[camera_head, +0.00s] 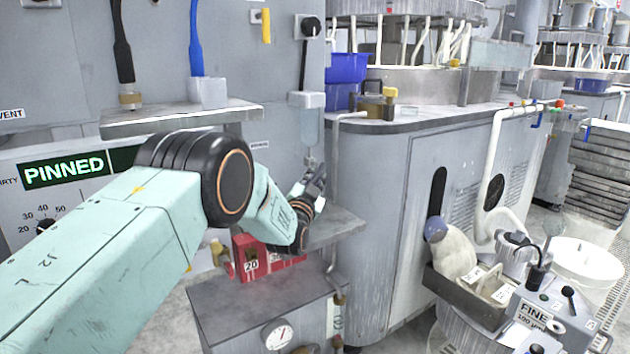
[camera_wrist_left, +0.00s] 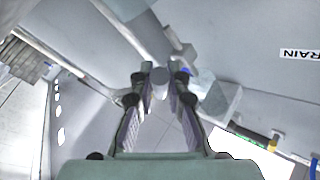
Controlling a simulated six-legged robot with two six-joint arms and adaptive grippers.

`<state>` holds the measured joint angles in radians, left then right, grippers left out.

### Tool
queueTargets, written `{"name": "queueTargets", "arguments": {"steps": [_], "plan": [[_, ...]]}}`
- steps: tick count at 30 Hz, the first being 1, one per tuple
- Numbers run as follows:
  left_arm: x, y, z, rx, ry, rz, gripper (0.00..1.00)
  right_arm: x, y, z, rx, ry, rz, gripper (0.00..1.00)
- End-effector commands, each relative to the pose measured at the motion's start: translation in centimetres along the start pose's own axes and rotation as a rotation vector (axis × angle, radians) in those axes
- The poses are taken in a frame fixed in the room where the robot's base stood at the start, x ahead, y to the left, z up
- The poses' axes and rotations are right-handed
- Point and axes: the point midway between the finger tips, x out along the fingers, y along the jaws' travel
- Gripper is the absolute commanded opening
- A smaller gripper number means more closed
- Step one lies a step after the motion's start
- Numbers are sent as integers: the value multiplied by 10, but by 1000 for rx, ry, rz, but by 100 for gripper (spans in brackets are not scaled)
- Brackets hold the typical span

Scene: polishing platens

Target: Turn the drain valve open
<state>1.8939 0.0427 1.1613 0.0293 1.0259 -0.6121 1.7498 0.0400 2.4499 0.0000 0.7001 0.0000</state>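The drain valve is small and hard to make out in the head view, below a pale grey tank (camera_head: 310,125) on the machine's side. In the left wrist view a pale round-ended part (camera_wrist_left: 160,82), apparently of the valve, lies between my left fingertips. Contact is not clear. My right gripper is not in view.
A grey ledge (camera_head: 335,228) and a red block (camera_head: 265,262) on a grey box lie below my left gripper. A thin vertical pipe (camera_head: 334,170) runs just right of it. A shelf (camera_head: 180,118) with hose fittings sits above my left arm.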

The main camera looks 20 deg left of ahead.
Motion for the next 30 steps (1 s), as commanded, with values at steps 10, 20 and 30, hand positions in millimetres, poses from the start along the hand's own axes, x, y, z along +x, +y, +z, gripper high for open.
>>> {"name": "queueTargets", "arguments": {"steps": [10,20,30], "plan": [[0,0,0,0,1,0,38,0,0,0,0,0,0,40],[-4,0,0,1,-1,1,38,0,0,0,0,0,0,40],[-43,0,1,0,-3,2,38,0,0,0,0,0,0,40]]}}
